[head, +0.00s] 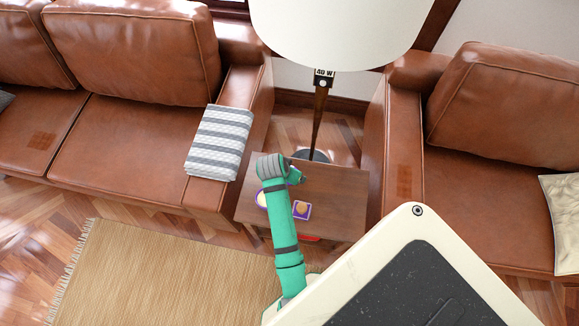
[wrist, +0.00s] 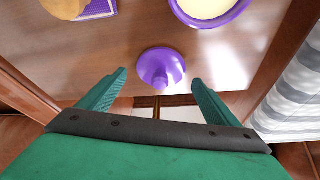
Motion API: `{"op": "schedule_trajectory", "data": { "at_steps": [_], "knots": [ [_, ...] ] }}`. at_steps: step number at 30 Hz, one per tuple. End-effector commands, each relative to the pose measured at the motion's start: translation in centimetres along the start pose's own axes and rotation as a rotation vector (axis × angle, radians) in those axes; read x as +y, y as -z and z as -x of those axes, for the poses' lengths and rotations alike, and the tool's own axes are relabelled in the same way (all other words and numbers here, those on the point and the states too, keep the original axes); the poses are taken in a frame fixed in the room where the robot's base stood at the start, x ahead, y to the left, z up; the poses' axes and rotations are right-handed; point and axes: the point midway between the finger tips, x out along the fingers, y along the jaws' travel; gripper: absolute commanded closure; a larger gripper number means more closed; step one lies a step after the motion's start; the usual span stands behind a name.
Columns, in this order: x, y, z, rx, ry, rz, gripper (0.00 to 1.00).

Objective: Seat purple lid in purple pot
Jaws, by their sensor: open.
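The purple lid (wrist: 162,66), a round disc with a knob, lies on the wooden side table near its edge in the wrist view. It sits between and just beyond the tips of my open, empty gripper (wrist: 158,77), and I see no contact. The purple pot (wrist: 238,14) stands on the table beyond the lid, at upper right, cut by the frame edge. Its mouth is uncovered and its inside looks pale cream. In the head view the pot (head: 262,198) shows left of my green arm, partly hidden. The lid is not visible there, and my gripper is hard to make out.
A purple patterned item (head: 302,210) with a round tan thing on it stands on the side table (head: 335,195). A lamp (head: 318,115) rises behind the table. Leather sofas flank it, and a striped blanket (head: 219,143) lies on the left armrest.

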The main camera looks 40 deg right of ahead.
Motion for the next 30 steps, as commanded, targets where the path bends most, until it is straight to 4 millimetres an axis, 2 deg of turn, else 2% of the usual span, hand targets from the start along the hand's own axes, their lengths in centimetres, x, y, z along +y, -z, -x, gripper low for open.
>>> {"op": "schedule_trajectory", "data": {
  "at_steps": [4, 12, 18, 30],
  "knots": [
    [0.0, 0.0, -1.3, 0.0, 0.0, -0.001, 0.15],
    [0.0, 0.1, -1.6, 0.001, 0.001, 0.0, 0.15],
    [0.0, 0.1, -1.5, 0.001, 0.001, 0.0, 0.59],
    [-0.1, 0.1, -1.4, 0.002, 0.001, 0.0, 0.6]
  ]
}}
